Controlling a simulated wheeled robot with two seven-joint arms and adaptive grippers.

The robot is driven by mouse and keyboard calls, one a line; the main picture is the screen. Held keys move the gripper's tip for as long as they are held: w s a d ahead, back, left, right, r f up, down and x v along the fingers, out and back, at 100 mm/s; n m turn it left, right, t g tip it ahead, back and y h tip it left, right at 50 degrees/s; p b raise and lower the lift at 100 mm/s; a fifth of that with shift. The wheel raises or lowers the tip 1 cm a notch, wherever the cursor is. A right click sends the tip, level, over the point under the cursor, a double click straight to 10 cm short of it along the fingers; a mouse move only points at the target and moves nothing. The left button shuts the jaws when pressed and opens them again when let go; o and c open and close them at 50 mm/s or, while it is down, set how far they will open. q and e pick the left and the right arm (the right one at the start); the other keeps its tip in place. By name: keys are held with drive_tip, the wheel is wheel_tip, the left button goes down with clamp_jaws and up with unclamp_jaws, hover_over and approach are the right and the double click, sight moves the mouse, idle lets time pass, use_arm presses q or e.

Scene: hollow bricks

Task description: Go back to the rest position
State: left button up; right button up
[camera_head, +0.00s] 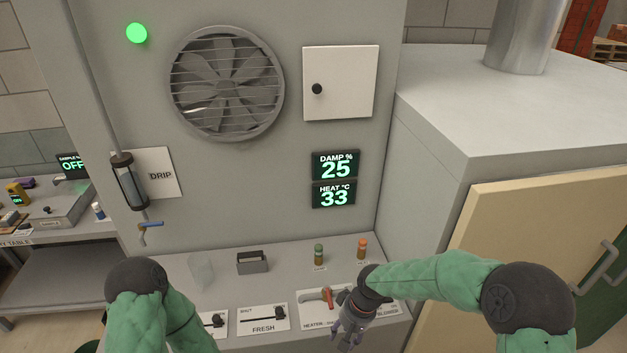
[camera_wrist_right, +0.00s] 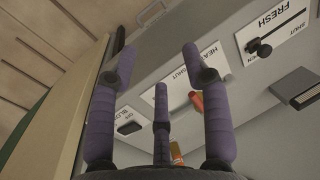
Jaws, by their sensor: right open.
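My right gripper (camera_head: 348,330) is low in the head view, just in front of the control ledge and below the red heater lever (camera_head: 322,299). Its purple fingers (camera_wrist_right: 159,62) are spread apart in the right wrist view, with nothing between them. The red lever also shows there (camera_wrist_right: 196,101), beyond the fingers and apart from them. My left arm (camera_head: 140,290) comes in at the lower left of the head view. My left gripper is out of sight.
A cream door (camera_head: 520,215) stands at right. The panel shows damp 25, heat 33.

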drive_tip(key=s+f+m+b, duration=0.1)
drive_tip(key=s+f+b, duration=0.2)
drive_tip(key=f, duration=0.7)
drive_tip(key=s+d+f+m+y+b, duration=0.1)
drive_tip(key=s+f+b, duration=0.3)
drive_tip(key=s+f, duration=0.4)
drive_tip(key=s+f+m+b, duration=0.1)
drive_tip(key=s+f+b, duration=0.3)
drive_tip(key=f, duration=0.7)
drive_tip(key=shift+s+d+f+m+t, duration=0.25)
drive_tip(key=shift+s+f+m+t, duration=0.15)
drive_tip(key=shift+s, duration=0.65)
